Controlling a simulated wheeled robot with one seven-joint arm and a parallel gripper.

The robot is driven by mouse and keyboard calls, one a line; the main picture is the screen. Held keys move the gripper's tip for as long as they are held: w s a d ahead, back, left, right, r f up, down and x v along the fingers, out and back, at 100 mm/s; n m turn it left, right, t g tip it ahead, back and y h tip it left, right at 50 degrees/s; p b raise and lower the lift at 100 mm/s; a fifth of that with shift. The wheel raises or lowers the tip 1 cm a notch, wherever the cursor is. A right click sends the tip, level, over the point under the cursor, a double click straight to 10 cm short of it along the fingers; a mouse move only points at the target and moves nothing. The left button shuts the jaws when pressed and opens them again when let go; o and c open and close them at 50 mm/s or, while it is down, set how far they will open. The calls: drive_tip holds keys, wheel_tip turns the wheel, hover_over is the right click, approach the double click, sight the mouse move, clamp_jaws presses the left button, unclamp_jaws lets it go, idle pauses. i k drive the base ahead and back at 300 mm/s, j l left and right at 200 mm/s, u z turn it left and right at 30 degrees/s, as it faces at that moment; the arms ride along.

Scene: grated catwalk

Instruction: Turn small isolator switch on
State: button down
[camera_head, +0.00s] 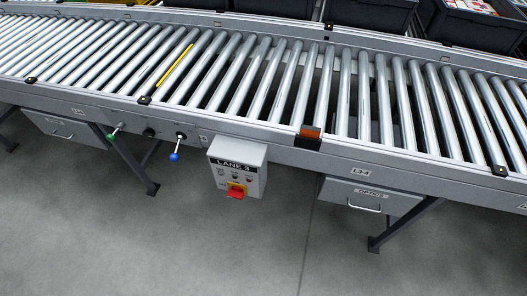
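A grey control box labelled LANE 3 (222,157) hangs on the front side of the roller conveyor, a little left of the middle. Low on its front is a red rotary switch handle (236,191) on a yellow plate; it looks like the isolator switch. The handle is small in the picture, and I cannot tell its on or off position. Small indicators or buttons sit above it, too small to read. My gripper is not in view.
The conveyor (390,150) crosses the whole view. Left of the box are levers with a blue knob (174,157) and a green knob (110,136). A drawer (367,195) hangs at right, another (62,128) at left. Dark crates (466,25) stand behind. The floor in front is clear.

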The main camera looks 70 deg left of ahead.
sight(235, 192)
drive_tip(key=u, duration=1.75)
